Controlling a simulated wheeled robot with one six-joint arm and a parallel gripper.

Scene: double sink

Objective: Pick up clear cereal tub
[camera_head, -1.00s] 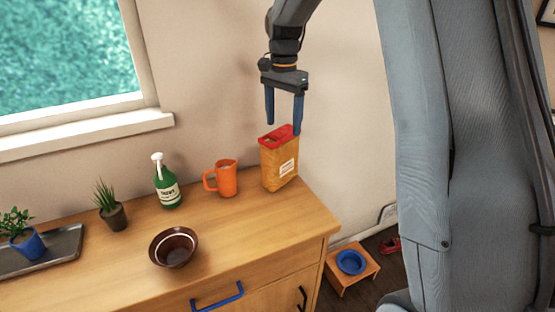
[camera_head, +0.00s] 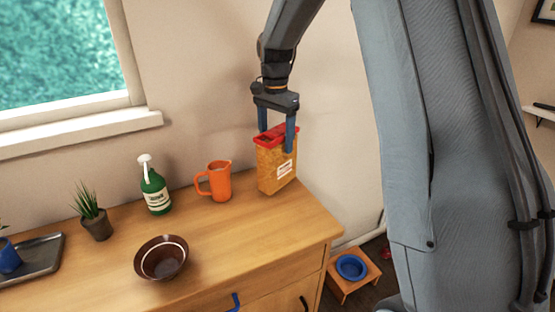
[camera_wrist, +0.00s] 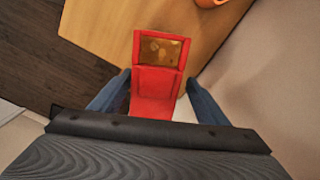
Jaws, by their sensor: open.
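The clear cereal tub (camera_head: 275,171) stands upright on the right end of the wooden counter, with orange-brown contents, a white label and a red lid. In the wrist view its red lid (camera_wrist: 155,84) shows from above, with an opening onto the contents. My gripper (camera_head: 277,142) is open, pointing down, with its blue fingers at the top of the tub. In the wrist view the fingers lie on either side of the lid, and the lower part of the tub is hidden.
An orange pitcher (camera_head: 218,182) stands just left of the tub. Further left are a green pump bottle (camera_head: 155,192), a brown bowl (camera_head: 161,258) and a potted plant (camera_head: 93,215). The wall is close behind. The counter (camera_head: 240,240) is clear in front of the tub.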

